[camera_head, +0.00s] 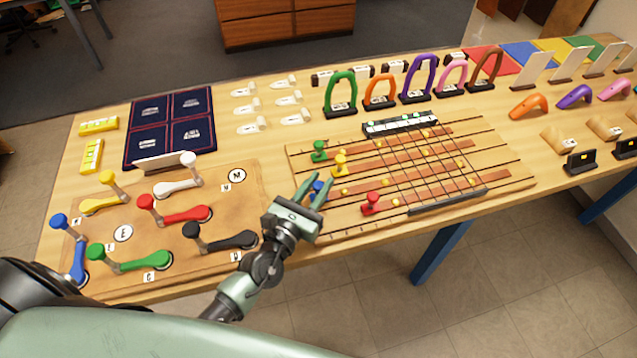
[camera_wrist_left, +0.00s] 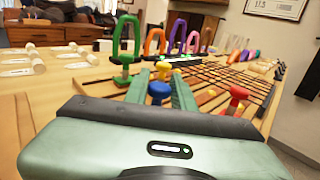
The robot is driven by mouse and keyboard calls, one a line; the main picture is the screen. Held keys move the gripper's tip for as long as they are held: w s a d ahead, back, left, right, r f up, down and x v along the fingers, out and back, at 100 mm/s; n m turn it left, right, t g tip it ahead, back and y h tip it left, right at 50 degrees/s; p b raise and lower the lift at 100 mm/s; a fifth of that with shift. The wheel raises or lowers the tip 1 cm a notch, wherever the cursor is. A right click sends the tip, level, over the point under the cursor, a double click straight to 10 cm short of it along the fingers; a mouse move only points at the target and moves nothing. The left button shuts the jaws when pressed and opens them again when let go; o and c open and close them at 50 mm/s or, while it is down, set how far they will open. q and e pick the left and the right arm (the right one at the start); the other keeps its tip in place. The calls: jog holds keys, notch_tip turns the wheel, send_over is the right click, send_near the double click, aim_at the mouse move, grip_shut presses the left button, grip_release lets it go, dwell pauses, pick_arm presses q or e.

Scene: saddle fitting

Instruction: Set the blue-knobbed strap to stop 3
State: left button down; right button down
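The blue knob (camera_head: 318,187) of the blue-knobbed strap sits near the left end of its row on the wooden strap board (camera_head: 520,168). It also shows in the left wrist view (camera_wrist_left: 159,94). My left gripper (camera_head: 317,181) is open, with its fingers spread to either side of the blue knob. I cannot tell whether either finger touches it. The gripper hides part of this strap and the stop marks near it. My right gripper is not in view.
A yellow knob (camera_head: 340,164) and a green knob (camera_head: 319,150) stand just behind. A red knob (camera_head: 371,202) stands to the right in a nearer row. Several levers, including a black one (camera_head: 230,240), are on the board at left. Coloured arches stand behind.

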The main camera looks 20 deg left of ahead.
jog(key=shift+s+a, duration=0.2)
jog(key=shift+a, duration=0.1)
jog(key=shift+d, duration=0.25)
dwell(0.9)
